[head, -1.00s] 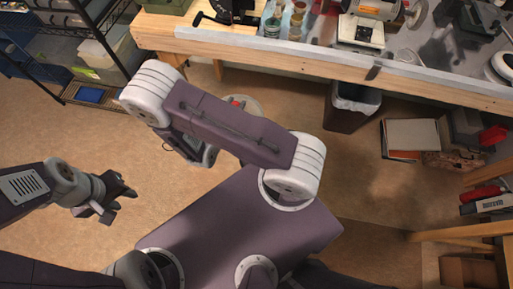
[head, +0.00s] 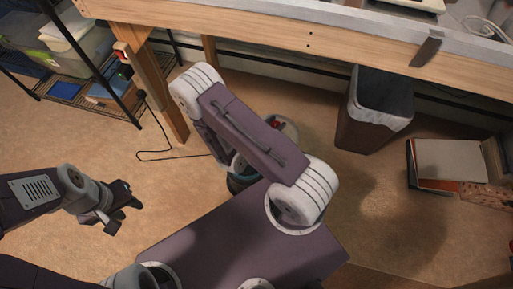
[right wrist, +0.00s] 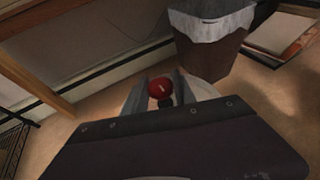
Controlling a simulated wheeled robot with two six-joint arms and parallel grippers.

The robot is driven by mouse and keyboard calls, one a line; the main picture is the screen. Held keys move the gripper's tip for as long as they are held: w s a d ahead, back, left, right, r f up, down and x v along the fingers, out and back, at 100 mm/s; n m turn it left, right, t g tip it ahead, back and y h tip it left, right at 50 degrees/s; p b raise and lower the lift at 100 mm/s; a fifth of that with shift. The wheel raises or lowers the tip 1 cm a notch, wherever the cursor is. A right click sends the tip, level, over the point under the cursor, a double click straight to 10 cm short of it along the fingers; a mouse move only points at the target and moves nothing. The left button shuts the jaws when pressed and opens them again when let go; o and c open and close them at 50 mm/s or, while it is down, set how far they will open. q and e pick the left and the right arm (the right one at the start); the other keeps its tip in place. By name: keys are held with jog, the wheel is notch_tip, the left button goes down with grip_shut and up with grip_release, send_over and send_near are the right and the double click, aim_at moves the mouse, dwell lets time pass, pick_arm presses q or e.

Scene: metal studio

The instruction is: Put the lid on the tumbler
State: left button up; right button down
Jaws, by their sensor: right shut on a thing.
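The lid (head: 287,128) is a pale round piece with a red knob, partly hidden behind my right arm in the head view. In the right wrist view the red knob (right wrist: 160,88) sits between the fingers of my right gripper (right wrist: 165,82), which is shut on it, with pale parts of the lid to either side. The lid is held above the floor. My left gripper (head: 123,207) is empty and open, low at the left of the head view. I cannot make out the tumbler in either view.
A wooden workbench (head: 275,32) runs across the top. Under it stands a dark bin (head: 369,125) with a grey liner. A wire shelf (head: 70,92) with boxes is at upper left, and a box of papers (head: 445,163) at right. Tan floor is open at left.

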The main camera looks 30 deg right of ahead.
jog(key=shift+r, duration=0.1)
jog(key=w+a+f+b, duration=0.1)
jog(key=a+f+b, duration=0.2)
jog(key=w+a+f+b, duration=0.1)
jog(key=a+f+b, duration=0.2)
jog(key=a+f, duration=0.1)
jog(key=w+a+f+b, duration=0.1)
jog(key=a+f+b, duration=0.2)
jog(key=a+f, duration=0.1)
jog(key=shift+a+f, duration=0.1)
jog(key=shift+a, duration=0.1)
jog(key=c, duration=1)
grip_release()
jog(key=shift+c, duration=0.2)
